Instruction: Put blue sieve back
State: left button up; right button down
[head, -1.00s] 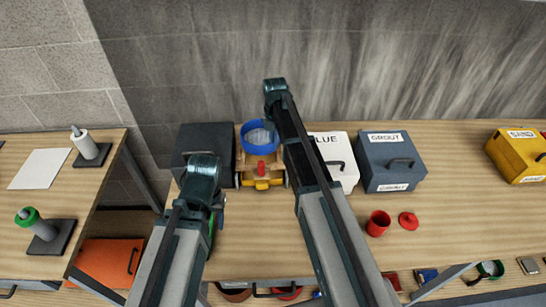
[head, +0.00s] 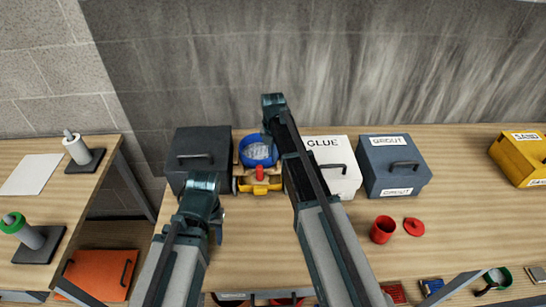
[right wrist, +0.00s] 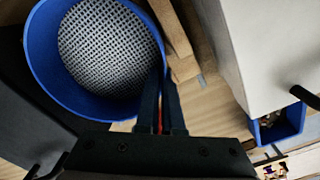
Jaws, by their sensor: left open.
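The blue sieve (head: 258,152) is at the back of the bench, over a wooden and yellow holder (head: 260,186) with a red knob. In the right wrist view its round blue wall (right wrist: 70,98) and grey mesh (right wrist: 105,48) fill the upper left. My right gripper (right wrist: 162,78) is closed on the sieve's rim at its right side. In the head view my right arm hides most of that gripper. Whether the sieve rests fully on the holder I cannot tell. My left gripper (head: 218,228) is open, mostly hidden by its arm, low over the bench's left part.
A black box (head: 198,150) stands left of the sieve. A white glue box (head: 345,180) and a grey grout box (head: 395,180) stand right of it. A red cup (head: 382,230) and red lid (head: 413,226) lie farther right.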

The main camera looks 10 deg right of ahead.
jog(key=shift+f, duration=0.2)
jog(key=c, duration=1.1)
grip_release()
jog(key=shift+r, duration=0.1)
jog(key=shift+o, duration=0.2)
notch_tip(320, 180, up, 14)
jog(key=p, duration=1.4)
jog(key=s+a+m, duration=0.4)
jog(key=s+m, duration=0.3)
jog(key=s, duration=0.2)
jog(key=s+a+m, duration=0.4)
jog(key=s+m, duration=0.4)
jog(key=s, duration=0.1)
jog(key=s+a+m+h, duration=0.1)
jog(key=s+a+m, duration=0.4)
jog(key=s+m, duration=0.2)
jog(key=shift+s+m, duration=0.4)
jog(key=shift+s, duration=0.55)
